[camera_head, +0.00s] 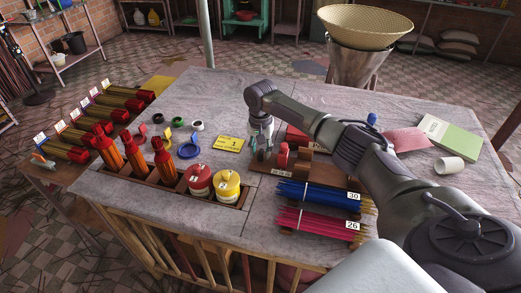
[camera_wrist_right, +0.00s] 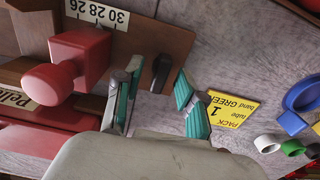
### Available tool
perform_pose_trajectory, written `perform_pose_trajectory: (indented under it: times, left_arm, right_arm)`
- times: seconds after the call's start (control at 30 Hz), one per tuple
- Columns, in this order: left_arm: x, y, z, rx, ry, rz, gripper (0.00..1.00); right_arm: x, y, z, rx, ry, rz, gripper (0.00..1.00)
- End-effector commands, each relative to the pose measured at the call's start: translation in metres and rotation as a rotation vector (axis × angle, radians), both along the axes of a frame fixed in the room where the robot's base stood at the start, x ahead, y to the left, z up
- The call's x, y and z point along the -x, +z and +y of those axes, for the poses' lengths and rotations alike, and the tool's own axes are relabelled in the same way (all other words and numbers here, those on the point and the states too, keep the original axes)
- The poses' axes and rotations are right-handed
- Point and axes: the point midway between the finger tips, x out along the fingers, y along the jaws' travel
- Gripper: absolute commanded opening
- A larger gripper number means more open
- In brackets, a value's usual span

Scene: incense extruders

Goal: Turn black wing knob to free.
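The black wing knob (camera_wrist_right: 160,72) stands on a brown wooden board (camera_wrist_right: 150,38), beside a scale marked 30, 28, 26 (camera_wrist_right: 97,13). My right gripper (camera_wrist_right: 158,80) is open, with one teal-padded finger on each side of the knob in the right wrist view. A gap shows between the knob and each finger; I cannot tell how far down the fingers reach. In the head view my right gripper (camera_head: 262,138) points down at the left end of the board, and the knob is hard to make out there. My left gripper is not in view.
A red block with a round handle (camera_wrist_right: 72,70) stands close to the left finger in the wrist view. A yellow card (camera_head: 231,143), blue ring (camera_head: 188,151) and bottles in a rack (camera_head: 165,160) lie left. Blue sticks (camera_head: 315,193) and pink sticks (camera_head: 312,222) lie in front.

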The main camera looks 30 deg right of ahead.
Motion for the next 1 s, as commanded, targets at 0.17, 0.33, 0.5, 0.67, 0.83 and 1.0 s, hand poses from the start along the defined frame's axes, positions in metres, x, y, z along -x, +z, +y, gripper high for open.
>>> perform_pose_trajectory:
  times: [0.17,0.33,0.5,0.67,0.83,1.0]
  left_arm:
    - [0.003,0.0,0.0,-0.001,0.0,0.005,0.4]
    - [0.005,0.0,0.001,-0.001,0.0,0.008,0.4]
    - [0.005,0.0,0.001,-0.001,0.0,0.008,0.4]
    - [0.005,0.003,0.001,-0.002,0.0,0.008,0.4]
    - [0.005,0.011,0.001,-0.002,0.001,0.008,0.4]
    - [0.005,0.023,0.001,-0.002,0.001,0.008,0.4]
  right_arm:
    - [0.0,0.0,0.0,0.0,0.0,0.0,0.21]
    - [0.0,0.0,0.0,0.0,0.0,0.0,0.0]
    - [0.0,0.001,0.0,0.0,0.002,0.0,0.0]
    - [0.0,0.002,0.0,-0.001,0.024,0.0,0.0]
    - [0.0,0.003,0.001,-0.002,0.094,0.001,0.0]
    - [0.0,0.004,0.001,-0.003,0.217,0.0,0.0]
